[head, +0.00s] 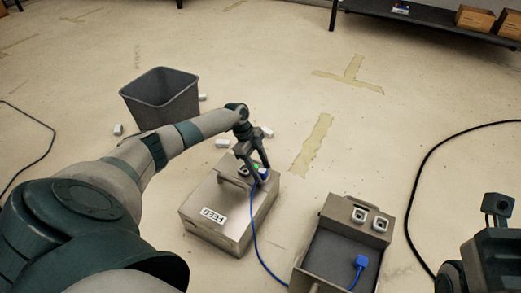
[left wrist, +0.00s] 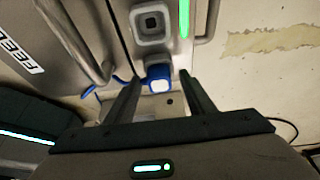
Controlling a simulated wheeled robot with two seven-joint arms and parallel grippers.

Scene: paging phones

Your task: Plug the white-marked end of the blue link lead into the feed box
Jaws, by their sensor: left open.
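The feed box (head: 232,205), a beige metal case with a FEED label, stands on the floor in front of me. In the left wrist view its square socket (left wrist: 152,22) looks empty, beside a lit green strip (left wrist: 184,18). The white-marked blue plug (left wrist: 159,78) is just below that socket, between my left fingertips; whether it is seated in anything is hidden. My left gripper (head: 254,172) is open around it at the box's far end. The blue lead (head: 258,240) runs down to another blue plug (head: 360,262) in the second box. My right gripper's fingers are not visible.
A grey bin (head: 160,98) and several small white blocks lie behind. Black cables cross the floor at both sides. A handle (head: 236,178) rises from the feed box.

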